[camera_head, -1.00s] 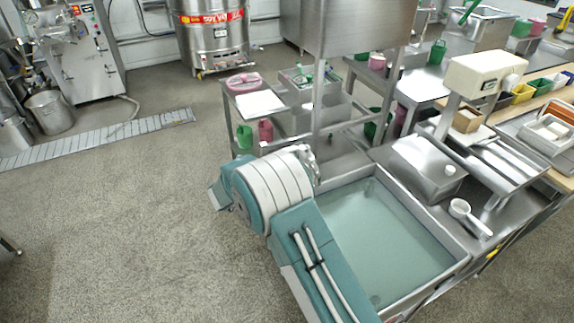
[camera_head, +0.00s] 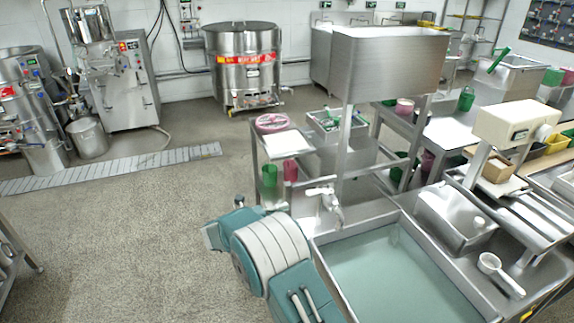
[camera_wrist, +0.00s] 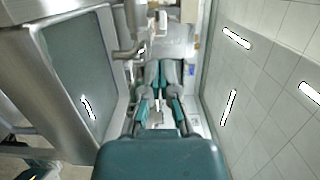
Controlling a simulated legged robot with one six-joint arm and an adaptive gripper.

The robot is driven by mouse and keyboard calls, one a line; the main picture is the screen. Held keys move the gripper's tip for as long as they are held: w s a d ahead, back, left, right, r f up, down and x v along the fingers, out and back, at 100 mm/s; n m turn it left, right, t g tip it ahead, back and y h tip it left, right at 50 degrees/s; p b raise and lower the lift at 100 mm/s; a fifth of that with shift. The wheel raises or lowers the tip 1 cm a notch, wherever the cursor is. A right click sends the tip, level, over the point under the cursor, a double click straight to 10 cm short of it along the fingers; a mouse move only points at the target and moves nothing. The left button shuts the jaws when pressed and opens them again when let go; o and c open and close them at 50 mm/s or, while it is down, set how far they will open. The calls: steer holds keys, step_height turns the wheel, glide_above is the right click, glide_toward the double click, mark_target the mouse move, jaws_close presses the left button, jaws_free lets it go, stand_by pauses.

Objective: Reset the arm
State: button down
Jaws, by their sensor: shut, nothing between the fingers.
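My gripper (camera_wrist: 161,72) shows in the wrist view, with its two dark and teal fingers close together and nothing held between them. It points toward a blurred area of pale and metal surfaces. In the head view my folded teal and white arm covers the lower middle, in front of the near left corner of the steel sink (camera_head: 322,262). The gripper itself is hidden in that view.
The sink, with greenish water, adjoins a counter holding a white scoop (camera_head: 490,262) and a cream scale (camera_head: 505,122). A steel hopper (camera_head: 388,62) stands behind it. A cart (camera_head: 262,165) stands beyond my arm. The grey floor (camera_head: 130,240) at left is open.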

steer(key=w+d+r+n+t+y, duration=0.25)
steer(key=r+n+y, duration=0.25)
steer(key=r, duration=0.5)
steer(key=w+d+r+n+t+y, duration=0.2)
steer(key=r+n+t+y, duration=0.3)
steer(key=r, duration=0.5)
steer(key=s+d+r+n+g+y, duration=0.1)
steer(key=s+r+n+g+y, duration=0.1)
steer(key=s+r+n+y, duration=0.3)
steer(key=s+d+f+n+g, duration=0.3)
steer(key=s+d+n, duration=0.1)
steer(key=s, duration=0.8)
steer(key=s+d+f+n+g, duration=0.3)
steer(key=s+d+n, duration=0.2)
steer(key=s, duration=0.7)
steer(key=s+d+f+n+g, duration=0.3)
steer(key=s+d+n, duration=0.2)
steer(key=s, duration=0.7)
steer(key=shift+f+g, duration=0.15)
steer(key=shift+g, duration=0.2)
steer(key=shift+s, duration=0.1)
